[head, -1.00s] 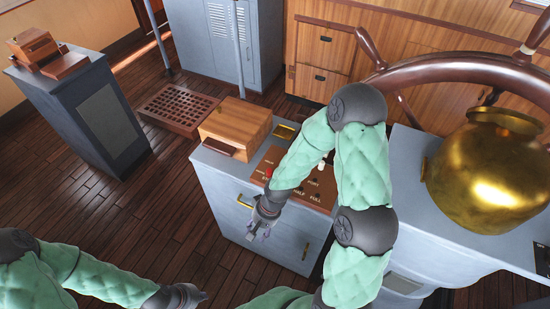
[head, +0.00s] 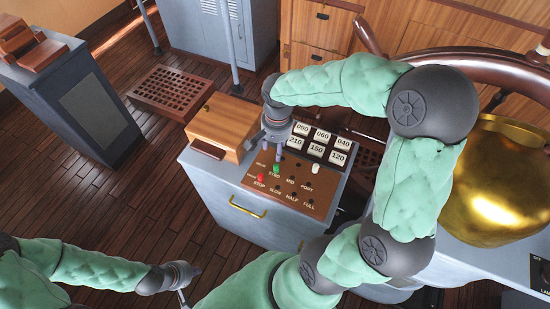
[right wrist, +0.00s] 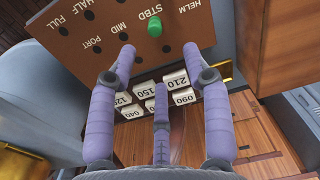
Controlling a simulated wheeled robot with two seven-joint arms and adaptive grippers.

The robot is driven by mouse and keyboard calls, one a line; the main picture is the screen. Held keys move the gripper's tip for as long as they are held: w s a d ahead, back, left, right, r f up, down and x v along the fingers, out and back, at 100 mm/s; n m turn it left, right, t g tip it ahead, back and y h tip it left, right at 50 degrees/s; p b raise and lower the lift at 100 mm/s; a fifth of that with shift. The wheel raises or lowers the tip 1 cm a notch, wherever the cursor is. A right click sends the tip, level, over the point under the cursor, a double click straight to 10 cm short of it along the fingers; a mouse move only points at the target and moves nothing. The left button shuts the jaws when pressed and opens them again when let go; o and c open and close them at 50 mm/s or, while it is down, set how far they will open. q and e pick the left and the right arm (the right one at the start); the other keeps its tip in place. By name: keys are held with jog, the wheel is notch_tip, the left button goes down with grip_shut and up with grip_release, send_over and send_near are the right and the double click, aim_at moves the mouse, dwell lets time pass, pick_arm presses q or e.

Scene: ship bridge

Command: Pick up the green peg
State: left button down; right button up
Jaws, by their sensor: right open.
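The green peg (head: 276,169) stands upright in a brown panel (head: 320,201) on the grey console, beside the label STBD. It also shows in the right wrist view (right wrist: 154,27), beyond the fingertips and roughly midway between the two outer fingers. My right gripper (head: 273,152) is above the panel, pointing down close to the green peg. Its purple fingers (right wrist: 159,62) are spread and empty. My left gripper (head: 184,297) is low at the left, away from the console, its fingers partly cut off by the picture edge.
A red peg (head: 261,177) and a white peg (head: 316,168) stand in the same panel. Number tiles (head: 322,136) lie behind them. A wooden box (head: 222,122) sits left of my right gripper. A brass vessel (head: 495,190) and ship's wheel (head: 465,52) are at the right.

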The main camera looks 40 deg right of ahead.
jog(key=b, duration=0.1)
send_over(276, 165)
notch_tip(276, 165, down, 5)
jog(key=shift+w+f, duration=0.15)
jog(key=shift+f+b, duration=0.55)
jog(key=shift+f, duration=2.15)
jog(key=c, duration=0.9)
